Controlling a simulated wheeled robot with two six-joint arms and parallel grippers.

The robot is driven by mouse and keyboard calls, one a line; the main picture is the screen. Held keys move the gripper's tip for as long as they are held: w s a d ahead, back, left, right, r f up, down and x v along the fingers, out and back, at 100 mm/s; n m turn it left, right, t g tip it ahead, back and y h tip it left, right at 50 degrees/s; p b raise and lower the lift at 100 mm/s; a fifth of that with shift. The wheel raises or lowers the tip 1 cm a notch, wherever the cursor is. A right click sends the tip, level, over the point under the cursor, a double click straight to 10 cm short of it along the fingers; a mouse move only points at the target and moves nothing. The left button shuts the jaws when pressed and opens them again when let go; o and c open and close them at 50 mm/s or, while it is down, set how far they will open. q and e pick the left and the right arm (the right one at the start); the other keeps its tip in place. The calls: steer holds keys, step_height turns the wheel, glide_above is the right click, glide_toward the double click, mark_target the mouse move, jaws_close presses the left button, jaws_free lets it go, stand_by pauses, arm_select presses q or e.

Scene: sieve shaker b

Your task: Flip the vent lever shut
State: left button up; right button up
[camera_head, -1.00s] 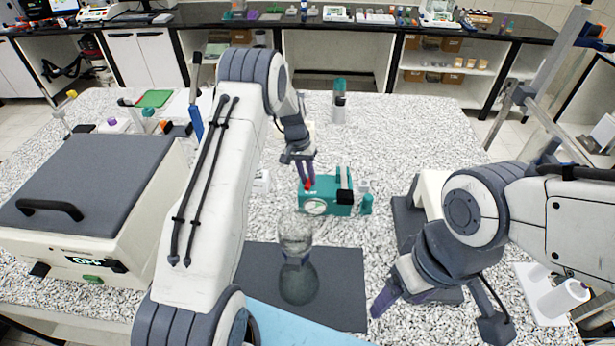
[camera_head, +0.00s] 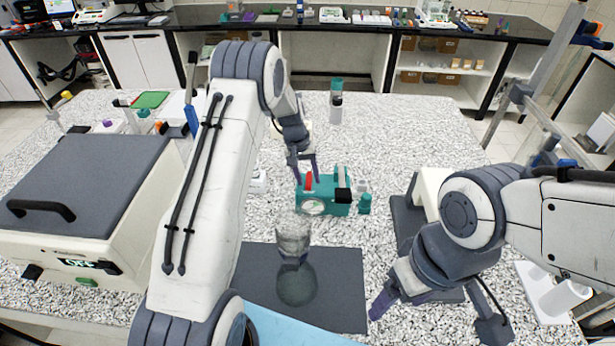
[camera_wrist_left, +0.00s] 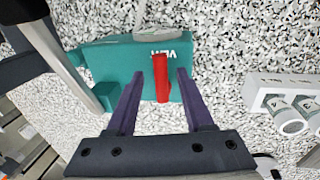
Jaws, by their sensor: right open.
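The red vent lever (camera_head: 308,181) is on the teal vent unit (camera_head: 338,208) in the middle of the table. The lever also shows in the left wrist view (camera_wrist_left: 161,80), next to white lettering on the teal body. My left gripper (camera_head: 307,176) is open, with one purple finger on each side of the lever. In the left wrist view my left gripper (camera_wrist_left: 160,73) shows a gap between each finger and the lever. My right gripper (camera_head: 382,297) is open and empty, low over the table at the front right, well away from the lever.
A clear glass vessel (camera_head: 293,232) stands on a dark mat (camera_head: 340,290) in front of the unit. A grey-lidded box (camera_head: 90,185) fills the left side. The table between the bottle and the unit is clear.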

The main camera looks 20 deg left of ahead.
arm_select(q)
step_height(320, 180, up, 10)
steer(key=a+b, duration=0.2)
steer(key=b, duration=0.1)
steer(key=shift+s+r+b, duration=0.15)
steer(key=shift+s+b, duration=0.15)
steer(key=shift+s, duration=0.05)
